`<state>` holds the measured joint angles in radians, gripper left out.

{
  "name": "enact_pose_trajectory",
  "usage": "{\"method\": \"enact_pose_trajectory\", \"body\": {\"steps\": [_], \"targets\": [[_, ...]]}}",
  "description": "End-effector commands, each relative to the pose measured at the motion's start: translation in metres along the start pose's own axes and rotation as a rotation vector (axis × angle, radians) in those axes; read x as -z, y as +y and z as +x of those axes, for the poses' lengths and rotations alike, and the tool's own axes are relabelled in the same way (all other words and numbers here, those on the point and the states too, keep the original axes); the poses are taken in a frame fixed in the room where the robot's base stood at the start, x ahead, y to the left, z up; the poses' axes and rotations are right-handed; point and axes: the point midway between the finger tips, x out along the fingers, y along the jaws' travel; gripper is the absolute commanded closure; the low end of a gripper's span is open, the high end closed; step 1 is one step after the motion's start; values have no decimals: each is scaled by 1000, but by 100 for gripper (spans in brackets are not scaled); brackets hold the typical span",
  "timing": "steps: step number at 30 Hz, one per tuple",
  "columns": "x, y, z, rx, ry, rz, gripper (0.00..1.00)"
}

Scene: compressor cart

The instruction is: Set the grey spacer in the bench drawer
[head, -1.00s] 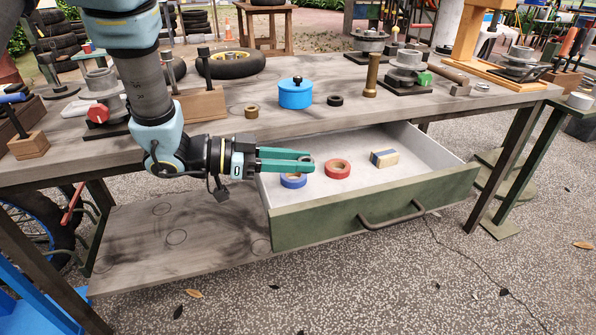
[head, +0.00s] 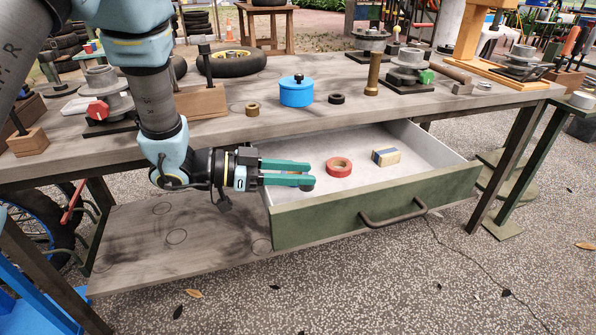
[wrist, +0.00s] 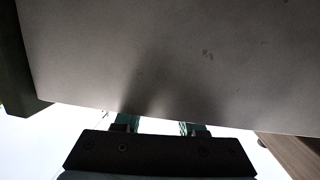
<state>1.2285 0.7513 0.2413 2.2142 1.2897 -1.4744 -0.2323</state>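My gripper (head: 307,174) reaches in from the left over the side wall of the open bench drawer (head: 375,208), with its teal fingers above the drawer's left part. A small dark grey piece, which I take for the grey spacer (head: 307,187), shows at the fingertips. It appears held between them, partly hidden by the near finger, and I cannot tell if it touches the drawer floor. In the wrist view, the fingers (wrist: 158,127) run behind a grey panel that hides their tips and the spacer.
A red tape roll (head: 339,167) and a blue-and-cream block (head: 386,156) lie in the drawer, right of my gripper. The drawer floor beyond them is clear. On the bench above stand a blue lidded pot (head: 296,94), a brass ring (head: 252,109) and a black ring (head: 336,99).

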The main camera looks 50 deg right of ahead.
Motion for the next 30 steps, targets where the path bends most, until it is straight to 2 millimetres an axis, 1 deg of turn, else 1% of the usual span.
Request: {"method": "enact_pose_trajectory", "body": {"steps": [1,6,14,17,18,20,30], "targets": [[0,0,0,0,0,0,54],[0,0,0,0,0,0,36],[2,0,0,0,0,1,36],[11,0,-2,-1,1,3,36],[17,0,-3,-1,1,4,36],[13,-2,-14,5,-1,0,36],[13,-2,-87,5,0,1,36]]}}
